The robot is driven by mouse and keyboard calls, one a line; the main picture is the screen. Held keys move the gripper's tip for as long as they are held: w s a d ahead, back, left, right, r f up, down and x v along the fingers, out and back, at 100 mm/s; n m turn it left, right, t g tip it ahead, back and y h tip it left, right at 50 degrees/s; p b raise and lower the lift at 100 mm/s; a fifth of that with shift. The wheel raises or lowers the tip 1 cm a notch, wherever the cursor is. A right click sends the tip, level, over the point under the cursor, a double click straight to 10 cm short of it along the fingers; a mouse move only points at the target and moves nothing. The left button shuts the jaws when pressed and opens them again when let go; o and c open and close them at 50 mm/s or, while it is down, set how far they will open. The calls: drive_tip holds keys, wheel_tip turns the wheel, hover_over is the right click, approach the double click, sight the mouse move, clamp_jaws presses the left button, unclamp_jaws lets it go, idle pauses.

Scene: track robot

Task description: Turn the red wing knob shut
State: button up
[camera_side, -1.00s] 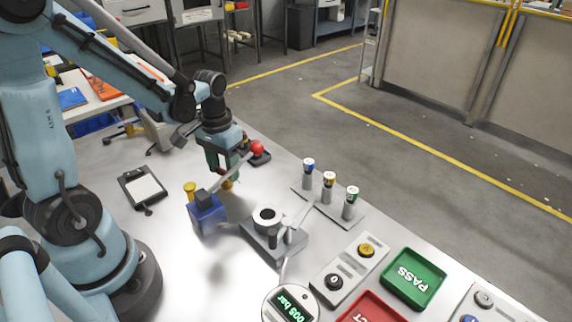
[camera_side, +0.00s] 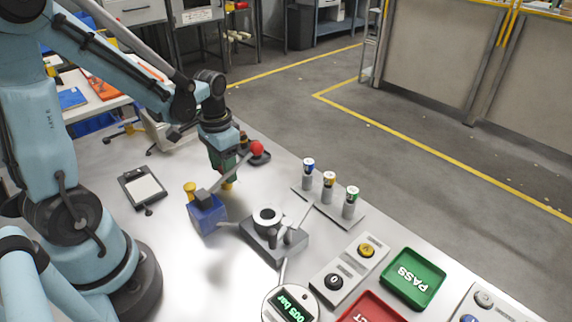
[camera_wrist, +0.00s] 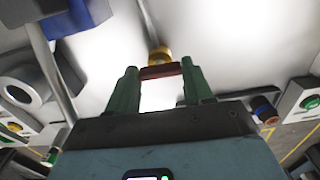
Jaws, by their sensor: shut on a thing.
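The red wing knob (camera_wrist: 160,71) shows in the wrist view as a short red bar above a yellow fitting (camera_wrist: 159,54). My gripper (camera_wrist: 158,72) has its two green fingers at either end of the bar and is shut on it. Some yellow of the fitting (camera_side: 228,185) shows just below the fingers. How far the knob is turned cannot be told.
A blue block (camera_side: 207,215) with a yellow knob stands in front of my gripper. A grey fixture with a round ring (camera_side: 267,217) is to its right, then a rack of capped posts (camera_side: 329,190). A tablet-like pad (camera_side: 145,188) lies left. Bare table lies between.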

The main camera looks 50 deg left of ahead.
drive_tip(key=o, duration=1)
drive_tip(key=shift+o, duration=0.2)
drive_tip(key=shift+r, duration=0.1)
wheel_tip(320, 180, up, 12)
drive_tip(key=d+f+t, duration=0.1)
drive_tip(key=d+t, duration=0.6)
drive_tip(key=d, duration=0.2)
drive_tip(key=shift+s+d+f, duration=0.25)
drive_tip(key=shift+f, duration=0.05)
